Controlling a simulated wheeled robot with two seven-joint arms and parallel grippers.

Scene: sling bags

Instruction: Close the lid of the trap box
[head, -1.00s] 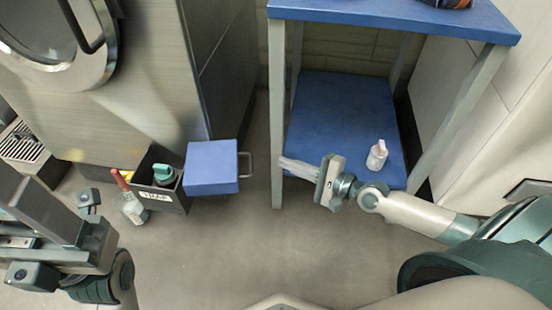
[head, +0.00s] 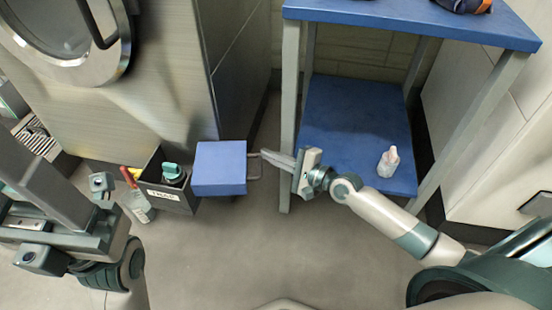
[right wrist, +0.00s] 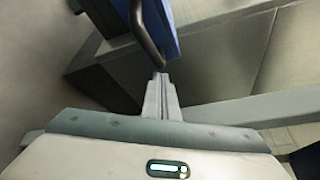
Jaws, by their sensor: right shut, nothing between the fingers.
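The trap box (head: 168,199) is a dark open-topped bin with a white label, at the left of the head view. Its blue lid (head: 220,168) stands open, out to the right side of the box. A grey bar handle (head: 256,173) sticks out from the lid's right edge. My right gripper (head: 265,155) is shut and empty, its fingertips at the handle. In the right wrist view, the fingertips (right wrist: 161,76) are right by the end of the handle (right wrist: 147,40); I cannot tell whether they touch. Parts of my left arm show at the left, but its fingers do not.
A teal-capped bottle (head: 174,173) is in the box. A red-necked bottle (head: 136,199) stands at its left. A blue-topped table (head: 400,23) with a lower shelf (head: 350,110) stands right of the lid, holding a white bottle (head: 388,162). The floor in front is clear.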

